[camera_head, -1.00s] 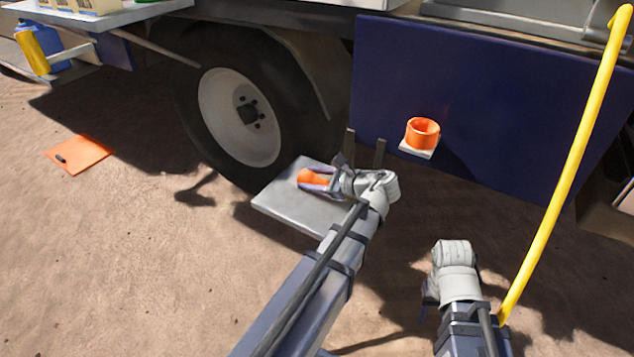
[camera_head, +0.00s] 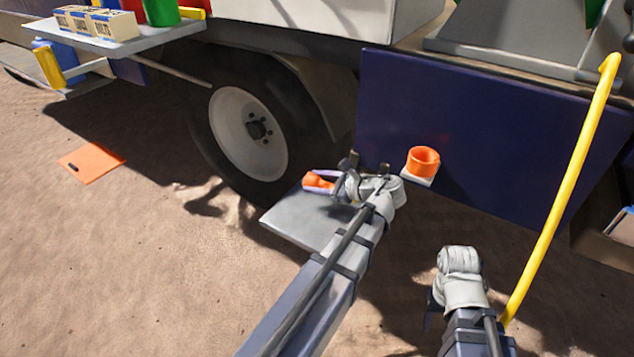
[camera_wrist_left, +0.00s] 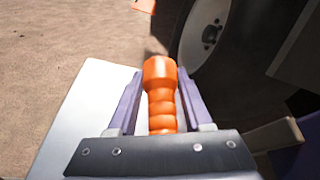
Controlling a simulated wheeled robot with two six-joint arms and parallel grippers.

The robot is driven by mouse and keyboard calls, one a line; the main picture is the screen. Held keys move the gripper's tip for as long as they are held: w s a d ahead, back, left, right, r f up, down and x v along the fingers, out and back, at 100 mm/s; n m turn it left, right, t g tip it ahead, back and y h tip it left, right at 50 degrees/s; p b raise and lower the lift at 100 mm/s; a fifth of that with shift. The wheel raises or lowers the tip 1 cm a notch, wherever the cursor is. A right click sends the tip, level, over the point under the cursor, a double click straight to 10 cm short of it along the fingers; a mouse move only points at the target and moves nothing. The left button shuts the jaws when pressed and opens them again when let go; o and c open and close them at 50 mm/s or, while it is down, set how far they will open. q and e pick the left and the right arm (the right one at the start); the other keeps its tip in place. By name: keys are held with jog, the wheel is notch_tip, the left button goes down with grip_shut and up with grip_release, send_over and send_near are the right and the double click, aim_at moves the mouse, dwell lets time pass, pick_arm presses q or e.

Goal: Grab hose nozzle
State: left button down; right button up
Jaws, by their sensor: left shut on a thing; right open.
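The hose nozzle (camera_head: 317,180) is orange and ribbed. My left gripper (camera_head: 316,180) is shut on it, over the grey plate (camera_head: 300,222) by the wheel. In the left wrist view, the nozzle (camera_wrist_left: 160,95) lies between the two purple fingers (camera_wrist_left: 158,100), its wide end pointing away from the wrist. Part of it is hidden behind the gripper bracket. I cannot tell whether it touches the plate. My right gripper (camera_head: 432,308) is low in the head view, mostly hidden behind its wrist, and is open, away from the nozzle.
A truck wheel (camera_head: 250,135) stands just behind the plate. An orange cup (camera_head: 424,160) sits on a small ledge of the dark blue panel (camera_head: 480,130). A yellow bar (camera_head: 560,200) slants up at the right. An orange sheet (camera_head: 91,162) lies on open dirt at the left.

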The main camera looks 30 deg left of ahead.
notch_tip(320, 180, up, 12)
jog(key=p, duration=1)
jog(key=shift+p, duration=0.3)
